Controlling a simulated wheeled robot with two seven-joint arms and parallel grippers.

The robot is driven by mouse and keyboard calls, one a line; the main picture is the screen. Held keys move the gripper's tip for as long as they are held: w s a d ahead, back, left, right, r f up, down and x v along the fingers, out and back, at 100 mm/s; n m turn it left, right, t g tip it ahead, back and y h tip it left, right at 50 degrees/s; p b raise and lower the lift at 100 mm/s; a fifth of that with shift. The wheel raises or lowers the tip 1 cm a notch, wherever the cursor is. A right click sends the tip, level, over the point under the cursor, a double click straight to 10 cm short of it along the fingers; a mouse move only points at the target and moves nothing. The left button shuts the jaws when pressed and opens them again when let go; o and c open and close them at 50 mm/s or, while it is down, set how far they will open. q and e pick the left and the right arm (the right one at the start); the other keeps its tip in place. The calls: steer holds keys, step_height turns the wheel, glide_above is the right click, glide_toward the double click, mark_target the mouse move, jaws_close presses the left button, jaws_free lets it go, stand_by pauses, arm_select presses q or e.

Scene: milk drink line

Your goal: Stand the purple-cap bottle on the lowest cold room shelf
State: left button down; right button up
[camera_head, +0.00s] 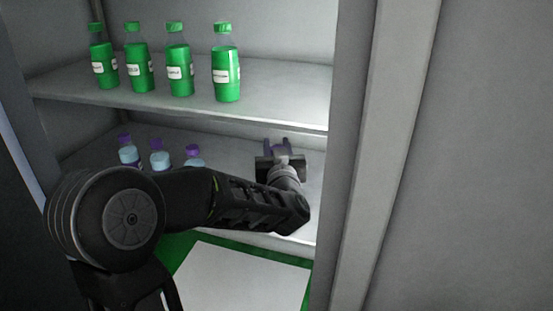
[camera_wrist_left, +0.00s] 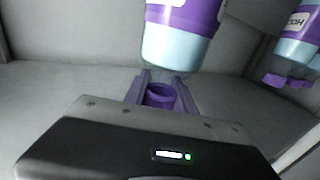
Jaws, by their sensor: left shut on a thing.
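My left gripper (camera_head: 278,150) reaches over the lower shelf (camera_head: 232,156) in view, near its right side. In the left wrist view the gripper (camera_wrist_left: 162,92) is shut on a purple cap (camera_wrist_left: 160,96). The held purple-cap bottle (camera_wrist_left: 180,40) extends beyond the fingers, with a light blue body and purple label. In the head view this bottle is hidden by my gripper and arm, and I cannot tell whether its base touches the shelf. My right gripper is not in view.
Several purple-cap bottles (camera_head: 159,156) stand at the left of the lower shelf; one (camera_wrist_left: 297,45) shows in the wrist view. Green bottles (camera_head: 178,72) line the upper shelf (camera_head: 275,92). A grey frame post (camera_head: 385,150) bounds the right. A white panel (camera_head: 240,280) with green edging lies below.

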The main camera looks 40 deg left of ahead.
arm_select(q)
steer(key=shift+f+b, duration=0.65)
steer(key=shift+f, duration=0.95)
steer(key=shift+f, duration=0.2)
steer(key=c, duration=1)
jaws_free()
steer(key=shift+c, duration=0.2)
